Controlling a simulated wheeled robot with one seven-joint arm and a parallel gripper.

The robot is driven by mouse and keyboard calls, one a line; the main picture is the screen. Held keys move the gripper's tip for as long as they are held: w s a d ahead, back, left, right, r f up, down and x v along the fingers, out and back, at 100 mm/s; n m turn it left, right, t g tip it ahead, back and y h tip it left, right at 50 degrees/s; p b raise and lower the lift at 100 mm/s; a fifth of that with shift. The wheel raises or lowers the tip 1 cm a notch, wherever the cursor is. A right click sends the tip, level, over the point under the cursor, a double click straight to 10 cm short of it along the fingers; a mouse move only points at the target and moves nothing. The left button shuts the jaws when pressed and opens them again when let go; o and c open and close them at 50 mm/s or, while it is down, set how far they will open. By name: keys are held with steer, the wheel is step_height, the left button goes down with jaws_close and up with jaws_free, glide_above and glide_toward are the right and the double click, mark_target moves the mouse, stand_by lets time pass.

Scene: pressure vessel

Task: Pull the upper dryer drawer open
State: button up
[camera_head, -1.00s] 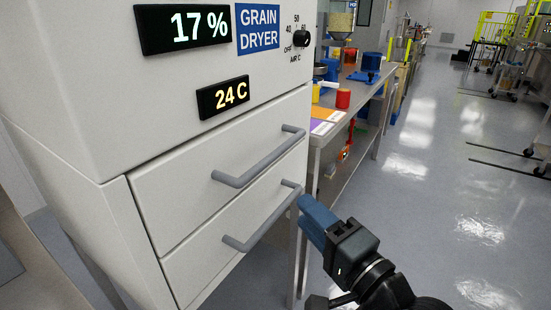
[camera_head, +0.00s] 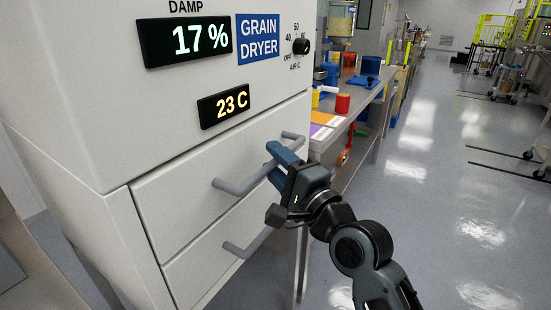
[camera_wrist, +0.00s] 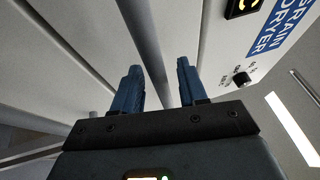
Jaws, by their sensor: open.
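The upper dryer drawer (camera_head: 165,215) is shut in the white grain dryer, with its face flush. Its grey bar handle (camera_head: 235,185) slants up to the right. My gripper (camera_head: 277,165) is at the right half of this handle, its two blue fingers open, one above and one below the bar. In the wrist view, the handle bar (camera_wrist: 146,40) runs between the spread fingers (camera_wrist: 160,88). I cannot tell whether either finger touches the bar. My gripper hides part of the handle's right half.
The lower drawer (camera_head: 190,275) is shut below, with its own handle (camera_head: 240,250) close under my gripper. A metal table (camera_head: 335,138) with colored containers stands right behind the dryer. The floor (camera_head: 440,200) to the right is clear.

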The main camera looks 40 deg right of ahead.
steer(key=shift+w, duration=0.2)
jaws_close()
stand_by(0.3)
